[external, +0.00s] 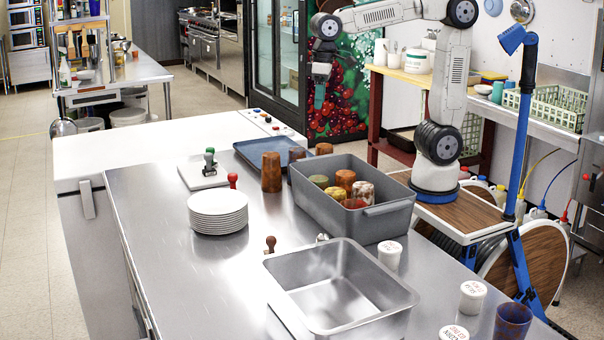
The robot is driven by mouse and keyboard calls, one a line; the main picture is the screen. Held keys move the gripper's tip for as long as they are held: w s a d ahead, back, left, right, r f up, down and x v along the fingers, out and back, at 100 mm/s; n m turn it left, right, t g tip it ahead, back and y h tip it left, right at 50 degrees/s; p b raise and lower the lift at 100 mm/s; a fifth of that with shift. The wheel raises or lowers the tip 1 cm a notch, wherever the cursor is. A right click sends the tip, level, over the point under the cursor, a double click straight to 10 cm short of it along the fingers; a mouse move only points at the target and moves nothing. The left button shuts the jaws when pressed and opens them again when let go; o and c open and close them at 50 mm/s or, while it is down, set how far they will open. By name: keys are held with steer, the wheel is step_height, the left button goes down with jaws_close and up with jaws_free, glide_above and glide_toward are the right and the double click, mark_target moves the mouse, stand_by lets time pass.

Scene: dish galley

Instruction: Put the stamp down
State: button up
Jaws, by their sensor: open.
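Several small knob-handled things that look like stamps are on the counter. One with a dark green and black handle (209,161) stands upright on a white slab (190,178). A red-knobbed one (232,181) shows behind the plates, its lower part hidden. A brown-knobbed one (270,244) stands near the back left corner of the metal basin. I cannot tell which is the task's stamp. My gripper (320,98) hangs pointing down, high in the picture above the grey tub, apart from all of these. It is open; a teal part shows at its tip.
A stack of white plates (217,211) stands on the steel counter (150,230). A grey tub (390,222) holds several cups. An empty metal basin (400,293) is in front. Brown cups (271,172), a blue tray (247,153) and white-lidded jars (473,297) stand around. The counter's left part is clear.

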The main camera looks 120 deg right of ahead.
steer(key=s+a+f+n, duration=0.2)
steer(key=s+f, duration=0.1)
steer(key=s, duration=0.4)
steer(key=s+a+f+n, duration=0.2)
steer(key=s+a+f, duration=0.1)
steer(key=s, duration=0.4)
steer(key=s+a+f+n, duration=0.2)
steer(key=s+f, duration=0.1)
steer(key=s, duration=0.4)
steer(key=shift+s+a+n+t, duration=0.15)
steer(key=shift+a+n+t, duration=0.15)
steer(key=shift+a+n, duration=0.1)
